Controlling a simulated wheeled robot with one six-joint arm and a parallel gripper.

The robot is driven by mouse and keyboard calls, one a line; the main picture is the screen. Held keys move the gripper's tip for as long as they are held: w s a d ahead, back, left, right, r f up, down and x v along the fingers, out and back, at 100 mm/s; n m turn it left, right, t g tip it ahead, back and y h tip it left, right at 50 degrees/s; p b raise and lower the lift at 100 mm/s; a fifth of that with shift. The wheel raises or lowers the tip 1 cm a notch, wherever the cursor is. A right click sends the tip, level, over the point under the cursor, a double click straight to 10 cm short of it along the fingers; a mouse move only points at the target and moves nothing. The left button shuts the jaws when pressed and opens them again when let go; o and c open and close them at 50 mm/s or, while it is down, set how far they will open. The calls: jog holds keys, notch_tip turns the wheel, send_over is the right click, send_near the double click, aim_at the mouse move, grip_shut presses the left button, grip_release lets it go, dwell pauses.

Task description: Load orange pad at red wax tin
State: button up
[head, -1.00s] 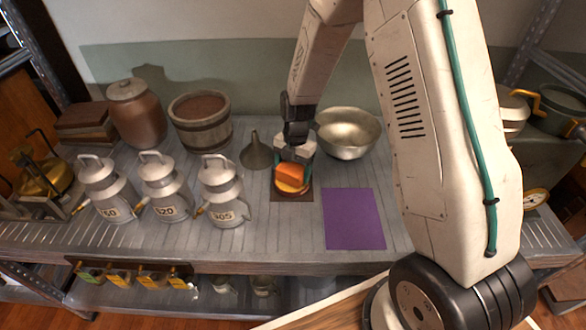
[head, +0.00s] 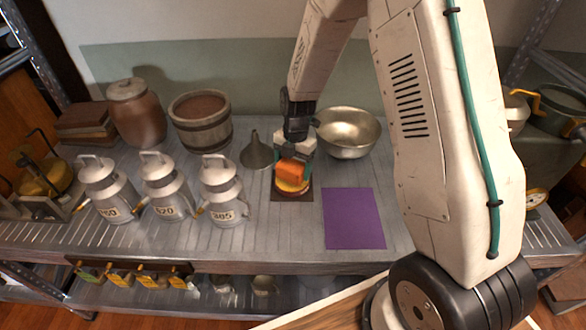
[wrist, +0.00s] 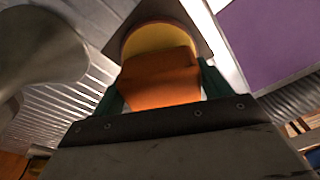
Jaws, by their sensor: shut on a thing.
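My gripper (head: 293,158) is shut on the orange pad (head: 291,171), a small block. The pad is at the tin (head: 292,190), a low round tin with a yellow top and a reddish side, standing on a dark brown square mat (head: 292,197). In the wrist view the pad (wrist: 160,75) lies between the green fingers of my gripper (wrist: 163,92) and covers the near part of the yellow tin top (wrist: 155,37). I cannot tell whether pad and tin touch.
A purple mat (head: 353,218) lies to the right. A metal bowl (head: 347,132) and a grey funnel (head: 256,152) stand close behind. Several numbered metal cans (head: 222,190) stand to the left, with a wooden bucket (head: 201,121) behind them. The bench front is clear.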

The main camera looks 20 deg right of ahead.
aim_at(292, 164)
jog(key=shift+r, duration=2.9)
